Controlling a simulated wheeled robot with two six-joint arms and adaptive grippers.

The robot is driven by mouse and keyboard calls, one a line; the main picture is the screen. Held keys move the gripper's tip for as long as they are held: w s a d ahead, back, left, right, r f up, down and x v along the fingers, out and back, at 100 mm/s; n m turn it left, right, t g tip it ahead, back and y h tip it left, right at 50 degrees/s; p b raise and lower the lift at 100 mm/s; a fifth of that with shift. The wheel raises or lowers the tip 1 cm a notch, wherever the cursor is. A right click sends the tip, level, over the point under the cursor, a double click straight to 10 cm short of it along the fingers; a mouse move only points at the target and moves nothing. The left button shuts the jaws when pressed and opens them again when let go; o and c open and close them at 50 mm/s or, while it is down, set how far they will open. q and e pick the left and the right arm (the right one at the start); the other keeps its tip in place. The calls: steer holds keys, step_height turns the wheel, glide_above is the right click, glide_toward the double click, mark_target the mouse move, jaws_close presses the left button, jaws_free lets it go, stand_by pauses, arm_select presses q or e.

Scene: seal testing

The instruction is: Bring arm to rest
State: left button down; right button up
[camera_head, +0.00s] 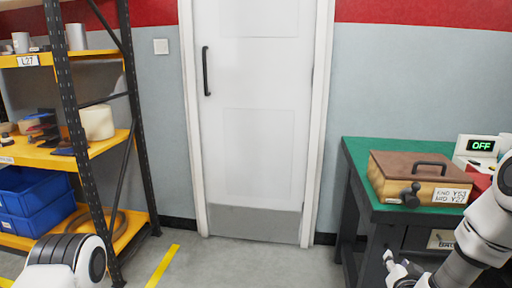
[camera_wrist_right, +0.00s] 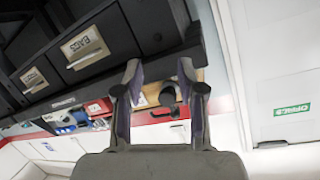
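My right gripper (camera_head: 396,268) hangs low at the bottom right of the head view, in front of the green-topped bench (camera_head: 362,160). In the right wrist view the two fingers of my right gripper (camera_wrist_right: 160,82) stand apart with nothing held between them. My right arm comes in from the right edge of the head view. Part of my left arm shows at the bottom left; its gripper is not in view.
A brown-lidded box (camera_head: 408,168) with a dark lever stands on the bench, beside a device reading OFF (camera_head: 480,147). A yellow shelf rack (camera_head: 100,145) with blue bins (camera_head: 40,212) stands at the left. A white door (camera_head: 255,120) is shut; the floor before it is clear.

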steer(key=s+a+f+n+g+y, duration=0.25)
steer(key=s+a+f, duration=0.3)
steer(key=f, duration=0.45)
steer(key=s+a+f+n+g+y, duration=0.1)
steer(key=s+a+f+n+g, duration=0.2)
steer(key=s+f, duration=0.5)
steer(key=s+a+f+n+g+y, duration=0.15)
steer(key=s+a+f+g, duration=0.35)
steer(key=s+f, duration=0.5)
steer(key=s+a+r+n+g, duration=0.1)
steer(key=s+a+r+g, duration=0.15)
steer(key=s, duration=0.65)
step_height(320, 180, up, 17)
steer(key=p, duration=1.8)
steer(key=shift+s+d+g+y, duration=0.3)
steer(key=shift+d+g, duration=0.1)
steer(key=shift+d, duration=0.05)
